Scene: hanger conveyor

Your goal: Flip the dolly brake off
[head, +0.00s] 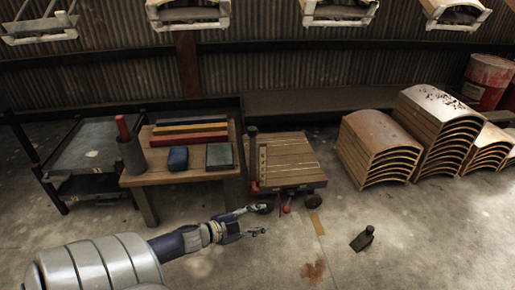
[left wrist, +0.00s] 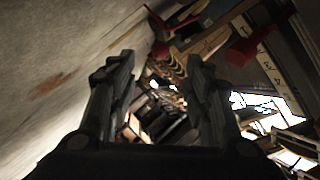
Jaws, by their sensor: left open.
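The dolly (head: 290,150) has a wooden slatted deck and dark wheels, and stands on the floor right of the workbench. A small red lever (head: 286,209), which looks like the brake, hangs low at its front edge. Whether it is on or off I cannot tell. My left gripper (head: 260,220) is open and empty, just left of the lever and apart from it. In the left wrist view the open fingers (left wrist: 163,62) point past the dolly's side, with a red part (left wrist: 243,48) to the right of them. My right gripper is not in view.
The workbench (head: 180,180) with bars and boxes stands left of the dolly, a dark shelf cart (head: 85,150) beyond it. A dark wedge (head: 362,240) lies on the floor at right. Stacks of curved wooden pieces (head: 380,140) stand further right. The front floor is mostly clear.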

